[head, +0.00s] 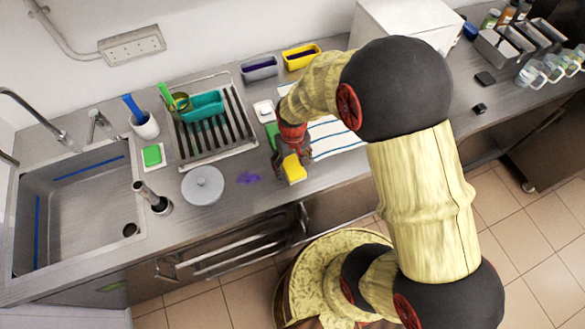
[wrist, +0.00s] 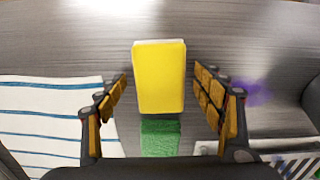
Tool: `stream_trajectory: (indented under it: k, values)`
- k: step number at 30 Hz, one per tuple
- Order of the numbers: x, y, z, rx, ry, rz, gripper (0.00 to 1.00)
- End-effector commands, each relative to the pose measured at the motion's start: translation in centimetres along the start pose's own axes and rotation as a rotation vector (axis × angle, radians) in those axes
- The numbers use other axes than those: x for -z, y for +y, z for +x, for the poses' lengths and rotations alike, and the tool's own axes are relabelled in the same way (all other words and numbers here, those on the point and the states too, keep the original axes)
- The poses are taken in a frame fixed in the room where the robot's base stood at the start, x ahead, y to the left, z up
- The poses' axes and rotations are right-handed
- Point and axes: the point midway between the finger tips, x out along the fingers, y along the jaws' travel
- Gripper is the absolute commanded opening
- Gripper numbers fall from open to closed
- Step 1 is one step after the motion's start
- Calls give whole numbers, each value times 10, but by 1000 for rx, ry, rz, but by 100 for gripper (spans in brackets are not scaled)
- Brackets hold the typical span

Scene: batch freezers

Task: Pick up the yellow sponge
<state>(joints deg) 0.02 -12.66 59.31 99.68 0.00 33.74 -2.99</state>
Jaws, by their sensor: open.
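The yellow sponge (wrist: 159,78) has a pale edge at its far end. In the wrist view it lies on the metal counter between the two fingers of my gripper (wrist: 168,105), with a gap on each side. My gripper is open and the fingers do not appear to touch it. In the head view the yellow sponge (head: 294,169) shows beside my gripper (head: 291,165), near the counter's front edge. Part of the counter there is hidden by my arm.
A green sponge (wrist: 160,138) lies just behind the yellow one. A striped towel (head: 333,137) lies to its right in the head view. A grey round lid (head: 203,186) and a purple stain (head: 248,178) are to the left. A dish rack (head: 213,140) stands behind.

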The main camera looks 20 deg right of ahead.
Motion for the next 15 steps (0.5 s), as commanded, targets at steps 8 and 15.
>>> stream_trajectory:
  k: [8,15]
  values:
    - [1,0,6,0,2,0,68]
    - [0,0,6,0,1,0,55]
